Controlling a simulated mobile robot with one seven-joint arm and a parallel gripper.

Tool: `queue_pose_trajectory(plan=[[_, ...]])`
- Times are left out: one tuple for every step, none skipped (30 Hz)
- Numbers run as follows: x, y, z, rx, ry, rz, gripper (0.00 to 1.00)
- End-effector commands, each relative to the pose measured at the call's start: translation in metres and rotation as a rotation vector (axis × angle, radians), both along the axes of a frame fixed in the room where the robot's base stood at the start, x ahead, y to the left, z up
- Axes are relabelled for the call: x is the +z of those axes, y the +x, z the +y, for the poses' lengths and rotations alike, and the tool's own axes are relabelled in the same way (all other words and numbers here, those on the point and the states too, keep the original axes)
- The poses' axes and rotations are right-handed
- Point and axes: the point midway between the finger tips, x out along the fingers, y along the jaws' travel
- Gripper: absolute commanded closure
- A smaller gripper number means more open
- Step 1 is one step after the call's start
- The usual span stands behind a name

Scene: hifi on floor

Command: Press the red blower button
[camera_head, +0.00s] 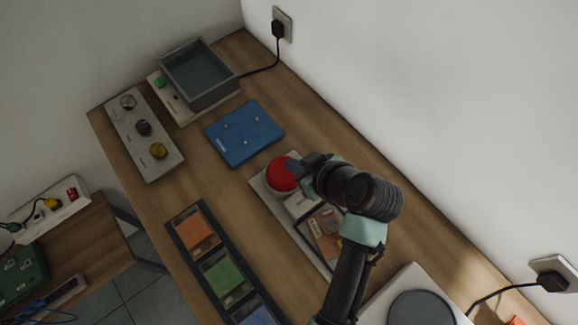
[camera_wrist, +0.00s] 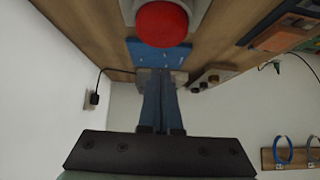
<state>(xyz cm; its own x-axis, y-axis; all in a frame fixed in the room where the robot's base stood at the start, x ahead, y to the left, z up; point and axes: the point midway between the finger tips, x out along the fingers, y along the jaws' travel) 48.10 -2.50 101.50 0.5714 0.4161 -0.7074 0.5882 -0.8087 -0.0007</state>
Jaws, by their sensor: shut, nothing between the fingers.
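The red button (camera_head: 282,175) is a large round dome on a light grey panel (camera_head: 262,189) in the middle of the bench. My gripper (camera_head: 296,173) is at the button's right side in the head view, partly covering it. I cannot tell whether it touches the button. In the wrist view the red button (camera_wrist: 162,23) is at the top centre, and my gripper (camera_wrist: 160,72) shows below it with its two fingers together and empty. My arm hides part of the panel.
A blue plate (camera_head: 244,133), a knob panel (camera_head: 144,135) and a grey bin (camera_head: 199,73) stand behind. A dark tray (camera_head: 175,225) with coloured blocks lies at the front left. A white device with a round plate (camera_head: 421,308) is at lower right. The wall borders the bench.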

Motion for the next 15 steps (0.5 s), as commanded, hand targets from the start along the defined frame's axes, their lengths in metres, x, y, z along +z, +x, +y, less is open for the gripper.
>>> queue_pose_trajectory(plan=[[-0.007,0.006,0.005,0.003,0.002,0.002,1.0],[-0.011,0.009,0.008,0.003,0.002,0.002,1.0],[-0.016,0.014,0.011,0.003,0.001,0.003,1.0],[-0.02,0.017,0.013,0.003,0.0,0.002,1.0],[-0.026,0.016,0.012,0.0,0.001,0.004,1.0],[-0.033,0.015,0.012,-0.001,0.002,0.005,1.0],[-0.037,0.015,0.012,-0.001,0.001,0.004,1.0],[-0.042,0.015,0.012,-0.001,0.002,0.005,1.0],[-0.046,0.015,0.011,-0.001,0.0,0.002,1.0],[-0.049,0.015,0.011,-0.001,0.001,0.003,1.0],[-0.051,0.015,0.011,-0.001,-0.001,0.002,1.0],[-0.054,0.016,0.011,-0.001,-0.001,0.001,1.0],[-0.056,0.016,0.011,-0.001,-0.001,0.001,1.0],[-0.057,0.016,0.011,-0.001,-0.001,0.001,1.0],[-0.058,0.016,0.011,-0.001,-0.001,0.0,1.0]])
